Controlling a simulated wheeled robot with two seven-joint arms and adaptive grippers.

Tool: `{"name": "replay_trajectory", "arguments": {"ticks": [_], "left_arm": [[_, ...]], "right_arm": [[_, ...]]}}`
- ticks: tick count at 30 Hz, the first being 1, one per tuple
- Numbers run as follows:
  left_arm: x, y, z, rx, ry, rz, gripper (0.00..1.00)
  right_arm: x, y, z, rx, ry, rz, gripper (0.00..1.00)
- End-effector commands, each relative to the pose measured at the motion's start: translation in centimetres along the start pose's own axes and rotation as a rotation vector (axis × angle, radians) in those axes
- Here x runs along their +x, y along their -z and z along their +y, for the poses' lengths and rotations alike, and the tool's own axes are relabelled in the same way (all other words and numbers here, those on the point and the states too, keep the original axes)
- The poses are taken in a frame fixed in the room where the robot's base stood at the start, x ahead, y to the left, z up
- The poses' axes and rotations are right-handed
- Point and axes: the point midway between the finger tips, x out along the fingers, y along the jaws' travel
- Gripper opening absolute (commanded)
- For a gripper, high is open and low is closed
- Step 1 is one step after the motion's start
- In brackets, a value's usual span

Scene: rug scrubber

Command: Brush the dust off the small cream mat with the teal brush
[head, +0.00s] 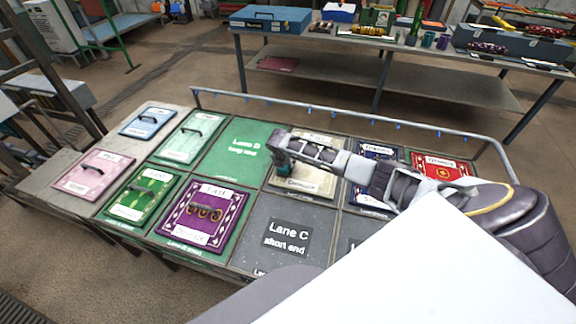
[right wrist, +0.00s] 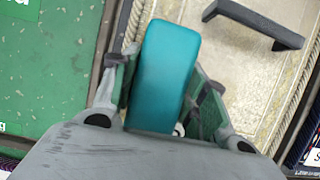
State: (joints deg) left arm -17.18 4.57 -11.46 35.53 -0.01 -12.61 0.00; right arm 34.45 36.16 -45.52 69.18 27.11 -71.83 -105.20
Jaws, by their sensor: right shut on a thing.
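The small cream mat (head: 322,189) lies on the table in the middle, partly hidden under my right arm. In the right wrist view the cream mat (right wrist: 232,75) has a fringed edge and a speckled surface; I cannot tell which specks are dust. My right gripper (head: 279,157) is over the mat's left side, shut on the teal brush (right wrist: 165,70). The brush shows as a teal block between the two fingers; its bristles are hidden. I cannot tell whether it touches the mat. My left gripper is not in view.
A dark raised bracket (right wrist: 255,22) stands on the cream mat. The green Lane B panel (head: 238,150) is left of it, and the grey Lane C panel (head: 277,222) is nearer. A purple mat (head: 204,211) and several others lie left. A metal rail (head: 350,108) runs along the back.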

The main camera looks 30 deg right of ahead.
Motion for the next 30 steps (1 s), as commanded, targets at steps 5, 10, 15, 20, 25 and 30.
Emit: {"name": "replay_trajectory", "arguments": {"ticks": [5, 10, 15, 20, 25, 30], "left_arm": [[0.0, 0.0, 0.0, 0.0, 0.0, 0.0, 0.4], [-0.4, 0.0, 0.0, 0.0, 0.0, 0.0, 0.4], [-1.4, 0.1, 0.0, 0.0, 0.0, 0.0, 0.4], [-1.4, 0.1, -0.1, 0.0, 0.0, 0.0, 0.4], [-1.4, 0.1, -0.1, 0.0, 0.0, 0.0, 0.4], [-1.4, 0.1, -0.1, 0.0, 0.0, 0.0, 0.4]], "right_arm": [[0.1, 0.3, 0.0, -0.002, -0.001, 0.004, 0.13], [0.1, 0.4, -0.4, -0.003, 0.0, 0.006, 0.13], [0.0, 0.4, -1.6, -0.003, 0.005, 0.007, 0.13], [0.1, 0.4, -2.8, -0.002, 0.006, 0.007, 0.13], [0.0, 0.3, -3.5, -0.001, 0.005, 0.006, 0.13], [0.0, 0.3, -3.5, -0.001, 0.004, 0.005, 0.13]]}}
